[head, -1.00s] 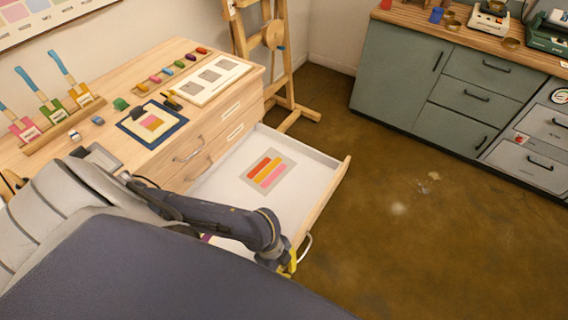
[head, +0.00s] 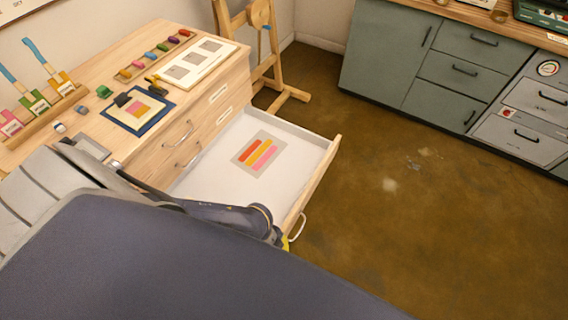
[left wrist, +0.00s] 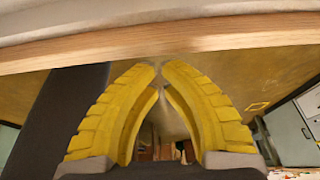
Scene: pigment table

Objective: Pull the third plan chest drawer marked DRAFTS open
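The plan chest (head: 160,158) stands at the left with two closed drawer fronts showing. The drawer below them, third from the top, is far out (head: 215,180). Its marking cannot be read. A sheet with red, yellow and pink strips (head: 258,152) lies inside. Its metal handle (head: 298,228) sticks out from the wooden front. My left gripper (head: 285,242) is beside the handle's near end, mostly hidden by my arm. In the left wrist view its yellow fingers (left wrist: 160,68) meet closely at the tips beneath the drawer edge (left wrist: 160,45); no handle shows clearly between them. My right gripper is out of view.
A wooden easel (head: 262,60) stands behind the chest. Green cabinets (head: 455,75) line the far wall. The brown floor (head: 430,220) right of the open drawer is clear. Pigments and brushes stand on the chest top.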

